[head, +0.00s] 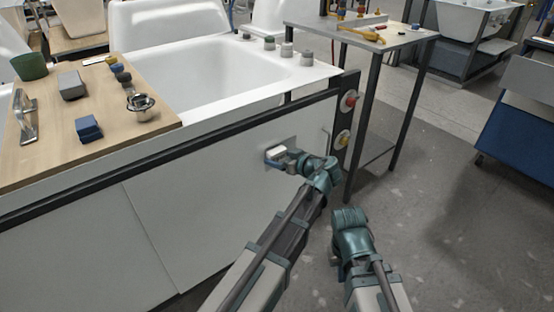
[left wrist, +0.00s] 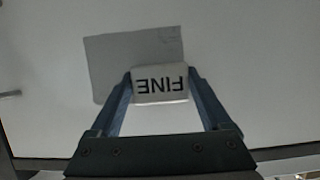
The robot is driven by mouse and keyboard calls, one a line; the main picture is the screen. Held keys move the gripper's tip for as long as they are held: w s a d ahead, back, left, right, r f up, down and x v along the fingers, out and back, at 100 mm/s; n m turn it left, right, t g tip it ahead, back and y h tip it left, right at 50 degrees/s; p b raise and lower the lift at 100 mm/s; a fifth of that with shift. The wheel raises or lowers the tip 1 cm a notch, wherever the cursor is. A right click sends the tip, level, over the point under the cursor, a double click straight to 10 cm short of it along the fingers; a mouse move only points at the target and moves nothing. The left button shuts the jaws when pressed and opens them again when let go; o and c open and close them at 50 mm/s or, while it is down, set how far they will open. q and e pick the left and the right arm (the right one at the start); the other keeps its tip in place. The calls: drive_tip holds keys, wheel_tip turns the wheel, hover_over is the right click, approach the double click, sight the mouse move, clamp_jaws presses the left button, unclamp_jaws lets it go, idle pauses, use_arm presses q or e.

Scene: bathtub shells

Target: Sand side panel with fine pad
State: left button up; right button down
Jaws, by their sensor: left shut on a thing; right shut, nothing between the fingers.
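The side panel (head: 200,190) is the pale upright face of the tub's frame. It fills the background of the left wrist view (left wrist: 240,60). My left gripper (head: 285,160) is shut on a white block marked FINE, the fine pad (left wrist: 160,84), at the panel's right part. A grey rectangular patch (left wrist: 115,50) shows on the panel behind the pad. Whether the pad touches the panel I cannot tell. My right gripper (head: 349,218) is shut and empty, right of the left arm and away from the panel; its fingertips are hard to make out.
A wooden board (head: 60,135) across the white tub (head: 215,75) carries blue and grey blocks, a green cup and a metal bowl. Red and yellow buttons (head: 347,101) sit at the panel's right end. A side table (head: 370,35) stands beyond; open floor lies right.

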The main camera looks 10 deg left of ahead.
sight(298, 143)
use_arm(q)
drive_tip(key=shift+w+d, duration=0.55)
drive_tip(key=shift+w, duration=0.2)
drive_tip(key=shift+w+d, duration=0.5)
drive_tip(key=shift+w, duration=0.25)
drive_tip(key=shift+w+d, duration=1.15)
drive_tip(key=shift+w, duration=0.25)
drive_tip(key=shift+w+d, duration=0.5)
drive_tip(key=shift+w, duration=0.3)
drive_tip(key=shift+w+d, duration=0.5)
drive_tip(key=shift+w, duration=0.25)
drive_tip(key=shift+s+d, duration=0.1)
drive_tip(key=shift+d, duration=0.05)
